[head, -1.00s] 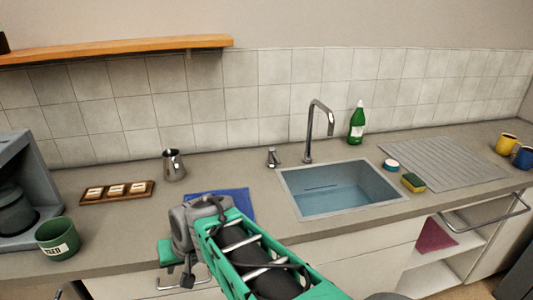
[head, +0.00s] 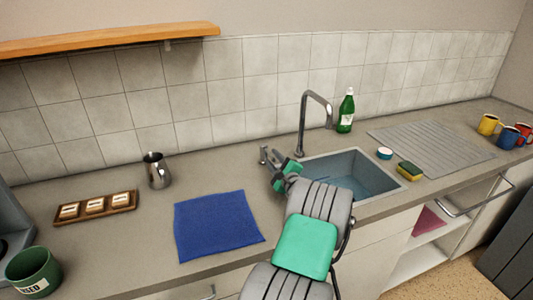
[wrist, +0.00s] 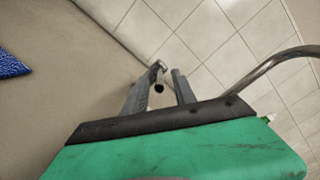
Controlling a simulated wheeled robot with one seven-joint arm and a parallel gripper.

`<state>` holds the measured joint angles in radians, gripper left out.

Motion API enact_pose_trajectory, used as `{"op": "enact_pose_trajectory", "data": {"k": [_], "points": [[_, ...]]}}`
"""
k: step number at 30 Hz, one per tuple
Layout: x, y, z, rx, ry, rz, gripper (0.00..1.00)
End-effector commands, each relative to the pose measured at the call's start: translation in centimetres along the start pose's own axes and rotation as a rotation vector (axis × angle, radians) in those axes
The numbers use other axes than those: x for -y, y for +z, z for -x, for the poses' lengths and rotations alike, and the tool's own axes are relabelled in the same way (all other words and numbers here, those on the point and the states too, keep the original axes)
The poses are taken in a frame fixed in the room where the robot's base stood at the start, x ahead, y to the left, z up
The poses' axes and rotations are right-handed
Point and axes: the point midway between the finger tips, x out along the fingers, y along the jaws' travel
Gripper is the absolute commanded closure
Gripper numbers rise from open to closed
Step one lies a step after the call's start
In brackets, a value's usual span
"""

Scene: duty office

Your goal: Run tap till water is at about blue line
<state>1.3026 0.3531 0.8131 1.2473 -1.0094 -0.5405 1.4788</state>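The steel tap (head: 304,122) arches over the grey sink (head: 385,167), with its spout over the basin. Bluish water (head: 362,187) shows in the sink; my arm hides part of the basin, and I cannot make out a blue line. The small tap handle (head: 264,155) stands on the counter left of the tap. My gripper (head: 274,168) is close by the handle. In the wrist view my gripper (wrist: 160,82) is open, and the handle (wrist: 157,73) shows between and just beyond its fingertips. I cannot tell whether they touch it. No stream from the spout is visible.
A blue cloth (head: 215,224) lies left of the sink, with a steel jug (head: 157,171) behind it. A green bottle (head: 346,112) stands behind the sink. A sponge (head: 410,171) and a round tub (head: 384,153) sit right of it, by the drainboard (head: 430,146).

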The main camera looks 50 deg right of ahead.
Motion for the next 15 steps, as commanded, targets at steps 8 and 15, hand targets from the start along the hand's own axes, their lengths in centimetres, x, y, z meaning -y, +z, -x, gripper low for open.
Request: {"op": "enact_pose_trajectory", "data": {"k": [8, 15], "points": [[-0.1, 0.2, -3.9, 0.002, 0.003, 0.002, 0.67], [-0.2, 0.3, -4.0, 0.004, 0.004, 0.002, 0.67]]}}
